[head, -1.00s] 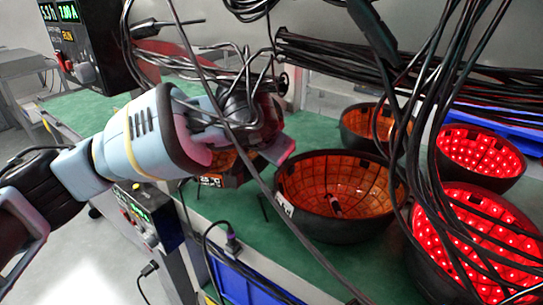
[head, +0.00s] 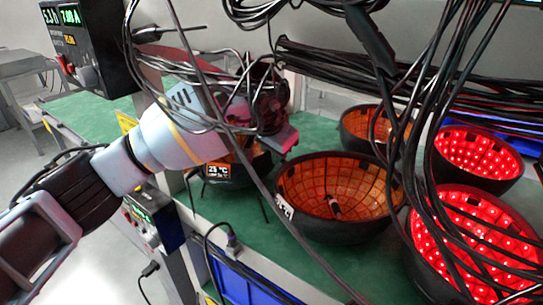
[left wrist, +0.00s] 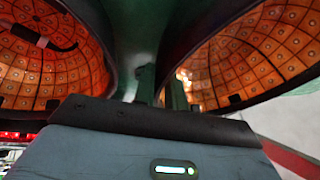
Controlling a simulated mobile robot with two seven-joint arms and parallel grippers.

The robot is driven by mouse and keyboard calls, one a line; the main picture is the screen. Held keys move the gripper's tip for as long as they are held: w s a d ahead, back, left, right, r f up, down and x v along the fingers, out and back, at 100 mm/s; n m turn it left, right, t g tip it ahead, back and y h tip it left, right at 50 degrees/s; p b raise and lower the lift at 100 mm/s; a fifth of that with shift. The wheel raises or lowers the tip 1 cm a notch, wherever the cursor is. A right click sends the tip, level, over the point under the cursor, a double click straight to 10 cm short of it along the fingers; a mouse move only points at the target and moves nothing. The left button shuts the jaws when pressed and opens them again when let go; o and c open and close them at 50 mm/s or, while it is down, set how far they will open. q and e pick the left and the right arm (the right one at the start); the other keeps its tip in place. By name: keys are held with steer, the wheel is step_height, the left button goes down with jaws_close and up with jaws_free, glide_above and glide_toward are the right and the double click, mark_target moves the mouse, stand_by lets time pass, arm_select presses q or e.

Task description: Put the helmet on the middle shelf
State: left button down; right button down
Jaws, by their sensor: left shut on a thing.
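My left gripper (head: 277,138) reaches in from the left over the green shelf surface, with cables hanging in front of it. It is shut on the rim of a dark helmet (head: 222,172) with an orange-lit inside and a small temperature display. My gripper and arm partly hide this helmet. In the left wrist view, the fingers (left wrist: 160,87) pinch the near rim of the orange-gridded helmet at the right (left wrist: 262,60). Whether the helmet touches the surface is unclear. My right gripper is not in view.
A second orange-lit helmet (head: 340,228) stands open just to the right, close by. Another orange one (head: 375,125) and two red-lit ones (head: 475,158) stand beyond. Black cables (head: 415,85) hang in front. A blue bin (head: 245,285) sits below the green shelf (head: 310,130).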

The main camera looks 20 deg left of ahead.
arm_select(q)
steer(key=shift+w+f, duration=0.1)
steer(key=shift+f, duration=0.7)
steer(key=c, duration=1.7)
jaws_free()
steer(key=shift+f, duration=0.1)
steer(key=shift+r, duration=0.25)
steer(key=s, duration=0.4)
steer(key=s+r, duration=0.1)
steer(key=s, duration=0.4)
steer(key=s+d+r, duration=0.1)
steer(key=s, duration=0.3)
steer(key=shift+s+r, duration=0.15)
steer(key=shift+r, duration=0.1)
